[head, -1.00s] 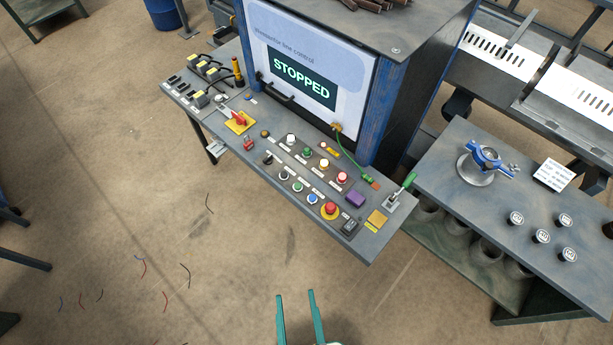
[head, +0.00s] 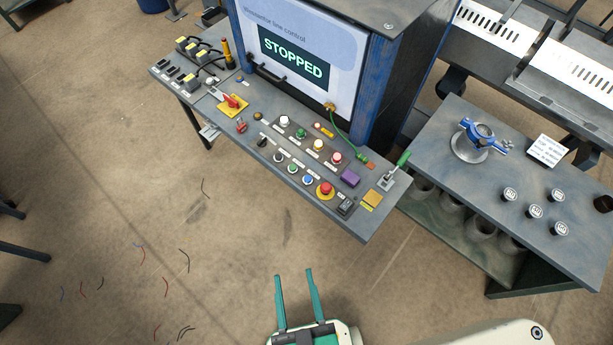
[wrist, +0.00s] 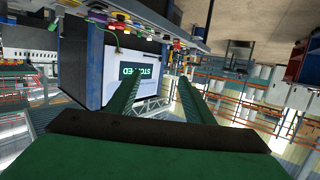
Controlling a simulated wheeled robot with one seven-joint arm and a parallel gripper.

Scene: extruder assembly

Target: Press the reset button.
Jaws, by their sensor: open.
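The control panel (head: 230,126) is a grey sloping desk below a screen reading STOPPED (head: 294,58). It carries a white button (head: 284,121), a green one (head: 301,133), a yellow one (head: 318,146) and a red one (head: 336,158). A nearer row has a dark button (head: 278,157), a green one (head: 293,168), a blue one (head: 308,180) and a red mushroom button (head: 325,188) on yellow. Their labels are too small to read, so I cannot tell which is reset. My gripper (head: 294,274) is open and empty, in front of the desk and apart from it.
A side table (head: 440,150) with a blue clamp-like part (head: 478,133) and several round pieces stands right. The floor before the desk is open, with scattered wires.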

